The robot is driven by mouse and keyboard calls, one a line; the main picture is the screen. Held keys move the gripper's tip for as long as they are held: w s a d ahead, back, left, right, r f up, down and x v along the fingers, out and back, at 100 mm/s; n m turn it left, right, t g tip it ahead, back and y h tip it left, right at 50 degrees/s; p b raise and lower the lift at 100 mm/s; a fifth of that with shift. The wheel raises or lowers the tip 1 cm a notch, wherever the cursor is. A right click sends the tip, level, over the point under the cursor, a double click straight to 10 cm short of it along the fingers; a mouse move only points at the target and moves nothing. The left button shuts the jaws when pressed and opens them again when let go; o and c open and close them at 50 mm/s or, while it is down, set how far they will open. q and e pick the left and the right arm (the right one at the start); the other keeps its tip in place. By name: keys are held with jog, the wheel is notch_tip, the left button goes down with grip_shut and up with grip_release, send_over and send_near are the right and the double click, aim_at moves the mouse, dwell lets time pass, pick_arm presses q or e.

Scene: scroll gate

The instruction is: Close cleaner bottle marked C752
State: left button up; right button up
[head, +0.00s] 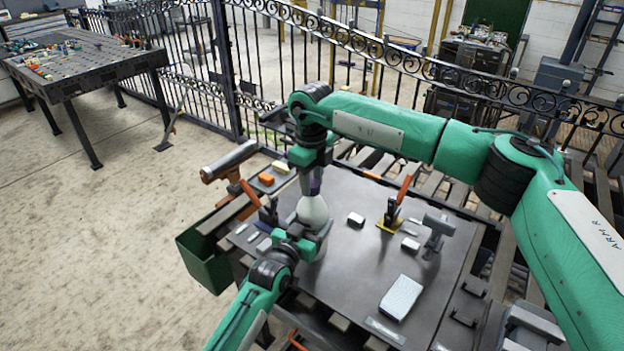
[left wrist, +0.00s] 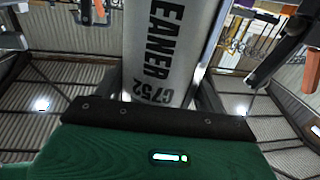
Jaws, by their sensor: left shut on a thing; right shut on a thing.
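The cleaner bottle (head: 313,210) is pale and round-shouldered and stands upright on the dark table. In the left wrist view the bottle (left wrist: 170,60) shows the dark letters "EANER" and "C752". My left gripper (head: 308,243) is shut around the bottle's lower body. Its fingers show on both sides of the bottle in the left wrist view. My right gripper (head: 316,172) points down right above the bottle, shut on a purple cap (head: 316,187) at the bottle's neck. The fingers partly hide the cap, so I cannot tell how far it is seated.
The dark table (head: 350,275) holds a white box (head: 401,297), a small white block (head: 356,219) and a yellow-based clamp (head: 391,219). A green bin (head: 205,262) stands at the table's left edge. An iron fence (head: 420,75) runs behind.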

jog(key=m, duration=0.3)
jog(key=o, duration=1.2)
jog(key=shift+c, duration=0.2)
notch_tip(320, 180, up, 12)
pick_arm(q)
jog(key=o, duration=2)
jog(key=shift+c, duration=0.2)
jog(key=shift+s, duration=0.1)
pick_arm(e)
jog(key=shift+f, duration=0.1)
